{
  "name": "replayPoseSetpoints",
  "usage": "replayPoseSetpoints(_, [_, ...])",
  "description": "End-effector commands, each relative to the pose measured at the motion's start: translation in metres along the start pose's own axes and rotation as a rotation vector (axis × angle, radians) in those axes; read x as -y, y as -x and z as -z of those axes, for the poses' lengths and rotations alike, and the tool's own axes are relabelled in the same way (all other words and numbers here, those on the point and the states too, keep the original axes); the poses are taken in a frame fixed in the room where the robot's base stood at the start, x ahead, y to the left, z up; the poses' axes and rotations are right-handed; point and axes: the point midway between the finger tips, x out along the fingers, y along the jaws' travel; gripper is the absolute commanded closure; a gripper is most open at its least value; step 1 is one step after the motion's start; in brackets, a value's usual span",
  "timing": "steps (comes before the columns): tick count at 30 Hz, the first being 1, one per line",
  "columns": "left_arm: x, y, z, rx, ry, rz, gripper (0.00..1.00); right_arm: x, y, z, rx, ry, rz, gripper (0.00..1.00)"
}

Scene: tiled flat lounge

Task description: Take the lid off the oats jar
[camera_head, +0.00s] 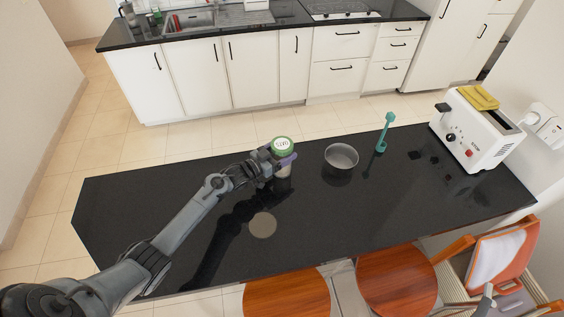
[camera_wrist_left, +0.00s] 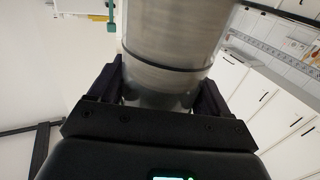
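The lid's top is hidden there. My right gripper is not in view.
A metal bowl (camera_head: 341,157) stands right of the jar, with a teal upright stand (camera_head: 384,134) beyond it. A white toaster (camera_head: 474,132) with a yellow item on top is at the right end. A pale round patch (camera_head: 262,225) shows on the counter in front. The counter's left part is clear.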

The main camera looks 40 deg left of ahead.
Motion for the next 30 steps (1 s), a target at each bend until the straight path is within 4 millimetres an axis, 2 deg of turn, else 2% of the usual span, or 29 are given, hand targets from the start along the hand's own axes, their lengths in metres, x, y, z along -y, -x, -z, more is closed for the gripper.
replayPoseSetpoints(1, [0.000,0.000,0.000,0.000,0.000,0.000,0.31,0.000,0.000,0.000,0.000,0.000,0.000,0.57])
replayPoseSetpoints(2, [0.000,0.000,0.000,0.000,0.000,0.000,0.35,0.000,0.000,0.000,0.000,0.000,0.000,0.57])
replayPoseSetpoints(12, [0.000,0.000,0.000,0.000,-0.001,0.000,0.87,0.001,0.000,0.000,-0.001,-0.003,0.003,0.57])
replayPoseSetpoints(23, [0.001,0.000,0.009,-0.004,-0.002,0.000,0.87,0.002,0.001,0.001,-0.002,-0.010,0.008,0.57])
replayPoseSetpoints(26, [0.001,0.000,0.020,-0.005,-0.004,0.000,0.87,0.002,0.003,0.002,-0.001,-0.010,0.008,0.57])
replayPoseSetpoints(30, [0.001,0.000,0.046,-0.006,-0.006,0.000,0.87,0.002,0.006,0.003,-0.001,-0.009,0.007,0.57])
